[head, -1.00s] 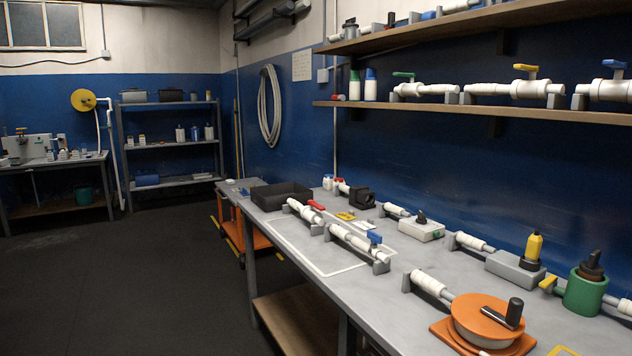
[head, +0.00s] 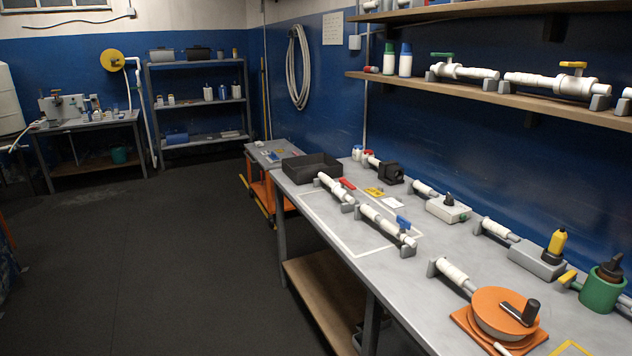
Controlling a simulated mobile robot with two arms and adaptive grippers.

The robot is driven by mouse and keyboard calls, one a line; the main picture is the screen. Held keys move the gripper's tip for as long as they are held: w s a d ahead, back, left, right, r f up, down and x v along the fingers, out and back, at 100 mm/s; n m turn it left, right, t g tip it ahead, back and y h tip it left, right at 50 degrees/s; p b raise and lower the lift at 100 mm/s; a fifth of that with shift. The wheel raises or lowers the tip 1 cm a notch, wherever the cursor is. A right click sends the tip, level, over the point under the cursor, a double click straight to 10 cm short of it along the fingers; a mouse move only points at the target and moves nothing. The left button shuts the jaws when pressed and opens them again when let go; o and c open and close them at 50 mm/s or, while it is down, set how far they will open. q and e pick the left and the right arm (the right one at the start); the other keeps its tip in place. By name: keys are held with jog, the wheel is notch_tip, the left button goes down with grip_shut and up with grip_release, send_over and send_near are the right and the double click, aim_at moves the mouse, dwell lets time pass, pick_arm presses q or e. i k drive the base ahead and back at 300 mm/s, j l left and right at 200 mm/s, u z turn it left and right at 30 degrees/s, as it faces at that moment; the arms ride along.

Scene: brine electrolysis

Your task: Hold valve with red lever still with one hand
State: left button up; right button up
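The valve with the red lever (head: 347,184) lies on the grey workbench, just in front of the black tray. Its white pipe body (head: 332,188) rests across grey supports inside a white outlined area. The red lever shows at the right side of the pipe; how it joins the body is too small to tell. A similar white valve with a blue lever (head: 403,222) lies nearer, to its right. Neither of my grippers is in view, and nothing touches the red-lever valve.
The black tray (head: 311,168) is behind the valve. An orange round fixture (head: 500,312) with a black handle stands at the near bench end. Wall shelves (head: 480,94) with more valves overhang the bench. The dark floor (head: 190,260) left of the bench is clear.

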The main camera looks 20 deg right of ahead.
aim_at(342, 180)
jog(key=i+u, duration=0.1)
jog(key=i, duration=3.45)
